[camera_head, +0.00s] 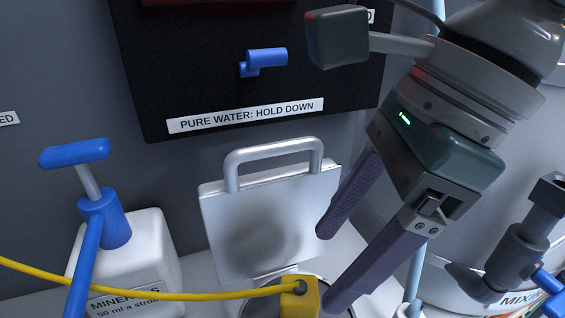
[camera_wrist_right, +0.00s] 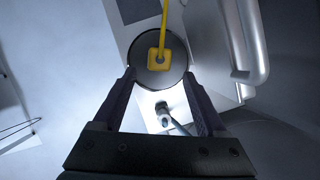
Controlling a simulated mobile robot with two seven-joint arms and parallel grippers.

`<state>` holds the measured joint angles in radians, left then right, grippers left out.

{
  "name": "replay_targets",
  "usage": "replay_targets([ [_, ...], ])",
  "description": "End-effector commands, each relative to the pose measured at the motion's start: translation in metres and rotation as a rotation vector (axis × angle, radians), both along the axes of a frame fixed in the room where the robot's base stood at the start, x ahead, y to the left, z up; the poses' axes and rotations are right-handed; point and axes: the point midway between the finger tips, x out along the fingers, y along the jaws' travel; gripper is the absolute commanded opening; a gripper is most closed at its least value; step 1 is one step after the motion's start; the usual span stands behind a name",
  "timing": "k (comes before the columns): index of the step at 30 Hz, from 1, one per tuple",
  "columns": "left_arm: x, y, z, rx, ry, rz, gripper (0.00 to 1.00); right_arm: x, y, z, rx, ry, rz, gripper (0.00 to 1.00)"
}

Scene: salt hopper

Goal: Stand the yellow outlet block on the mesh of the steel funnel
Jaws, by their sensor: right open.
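The yellow outlet block (camera_head: 299,298) is at the bottom of the head view, with a yellow cord running from it to the left. In the wrist view the block (camera_wrist_right: 153,67) appears over the dark round mesh of the funnel (camera_wrist_right: 146,83). It looks upright, with a round hole on top; I cannot tell for sure that it rests flat. The funnel's rim (camera_head: 248,306) shows partly in the head view. My right gripper (camera_head: 330,268) is open. Its fingertips are near the block, apart from it, with nothing between them. My left gripper is not in view.
A raised steel lid with a handle (camera_head: 257,215) stands behind the funnel. A white minerals container with a blue pump (camera_head: 103,215) is on the left. A black panel with a blue lever (camera_head: 265,60) is behind. A large grey vessel (camera_head: 385,215) is on the right.

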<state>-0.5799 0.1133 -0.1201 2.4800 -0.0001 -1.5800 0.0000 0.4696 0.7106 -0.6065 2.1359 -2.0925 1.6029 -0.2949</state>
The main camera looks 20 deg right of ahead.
Motion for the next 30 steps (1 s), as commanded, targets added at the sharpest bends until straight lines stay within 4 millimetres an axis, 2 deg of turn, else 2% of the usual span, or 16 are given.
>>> replay_targets([
  [3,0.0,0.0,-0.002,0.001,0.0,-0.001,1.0,-0.002,-0.008,0.02,-0.003,-0.004,0.0,0.74],
  [8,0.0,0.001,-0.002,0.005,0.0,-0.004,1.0,-0.006,-0.01,0.034,0.013,0.001,0.002,0.74],
  [11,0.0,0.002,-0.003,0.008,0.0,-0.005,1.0,-0.013,0.015,0.041,0.135,0.017,0.02,0.74],
  [13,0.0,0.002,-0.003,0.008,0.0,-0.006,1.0,-0.024,0.051,0.056,0.325,0.045,0.029,0.74],
  [14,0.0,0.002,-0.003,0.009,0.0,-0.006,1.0,-0.029,0.069,0.066,0.432,0.062,0.027,0.74],
  [15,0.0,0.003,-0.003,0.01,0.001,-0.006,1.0,-0.036,0.093,0.086,0.596,0.091,0.017,0.74],
  [17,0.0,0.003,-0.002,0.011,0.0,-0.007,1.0,-0.043,0.122,0.125,0.867,0.15,-0.03,0.74],
  [18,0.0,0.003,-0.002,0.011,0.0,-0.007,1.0,-0.043,0.133,0.155,1.052,0.198,-0.083,0.74],
  [20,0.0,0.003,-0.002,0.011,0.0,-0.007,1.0,-0.035,0.136,0.198,1.321,0.273,-0.189,0.74],
  [22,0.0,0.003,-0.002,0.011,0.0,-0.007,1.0,-0.015,0.121,0.239,1.619,0.371,-0.362,0.74],
  [24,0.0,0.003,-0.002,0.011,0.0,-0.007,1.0,0.014,0.089,0.262,1.885,0.472,-0.583,0.74],
  [25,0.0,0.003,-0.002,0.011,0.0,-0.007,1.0,0.028,0.071,0.264,1.991,0.518,-0.693,0.74],
  [26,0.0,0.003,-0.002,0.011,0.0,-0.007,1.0,0.041,0.053,0.262,2.086,0.564,-0.814,0.74],
  [28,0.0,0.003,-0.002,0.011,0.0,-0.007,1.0,0.068,0.008,0.239,2.274,0.667,-1.133,0.74],
  [29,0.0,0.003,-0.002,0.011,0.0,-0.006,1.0,0.076,-0.011,0.222,2.338,0.711,-1.284,0.74],
  [30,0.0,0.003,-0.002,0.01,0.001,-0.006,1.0,0.084,-0.033,0.194,2.4,0.769,-1.502,0.74],
])
